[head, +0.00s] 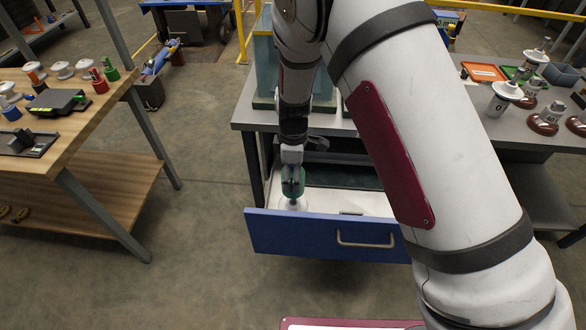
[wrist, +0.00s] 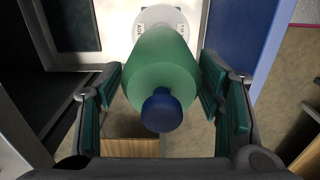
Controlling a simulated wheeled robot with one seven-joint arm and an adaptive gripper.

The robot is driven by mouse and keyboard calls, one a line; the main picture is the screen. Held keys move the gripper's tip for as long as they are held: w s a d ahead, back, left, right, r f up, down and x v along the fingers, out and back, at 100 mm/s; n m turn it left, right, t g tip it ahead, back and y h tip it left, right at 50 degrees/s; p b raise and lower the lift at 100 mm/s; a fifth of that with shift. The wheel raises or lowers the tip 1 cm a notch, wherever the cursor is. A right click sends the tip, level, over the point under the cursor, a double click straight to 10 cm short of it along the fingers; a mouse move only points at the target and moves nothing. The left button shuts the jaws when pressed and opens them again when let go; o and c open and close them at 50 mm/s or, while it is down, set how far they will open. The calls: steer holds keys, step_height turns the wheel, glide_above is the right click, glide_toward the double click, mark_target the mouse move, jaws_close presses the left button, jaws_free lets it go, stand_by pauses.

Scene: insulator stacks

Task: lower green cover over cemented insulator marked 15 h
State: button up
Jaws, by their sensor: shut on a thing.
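The green cover (wrist: 155,65), a tapered cup with a dark blue knob (wrist: 161,110), sits between the fingers of my gripper (wrist: 163,88), which is shut on it. In the head view my gripper (head: 292,178) is inside the open drawer, near its left end and behind the blue front. A pale white disc (wrist: 166,17) with small dark print shows just past the cover's far end in the wrist view. I cannot tell whether cover and disc touch.
The drawer's blue front (head: 322,236) stands close to my gripper. The grey bench (head: 245,113) is above it. Several insulators, including a white one (head: 504,98), stand on the bench at right. A wooden table (head: 88,100) with several small parts is at left.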

steer(key=shift+f+b, duration=2.3)
steer(key=shift+f, duration=1.95)
steer(key=o, duration=1.2)
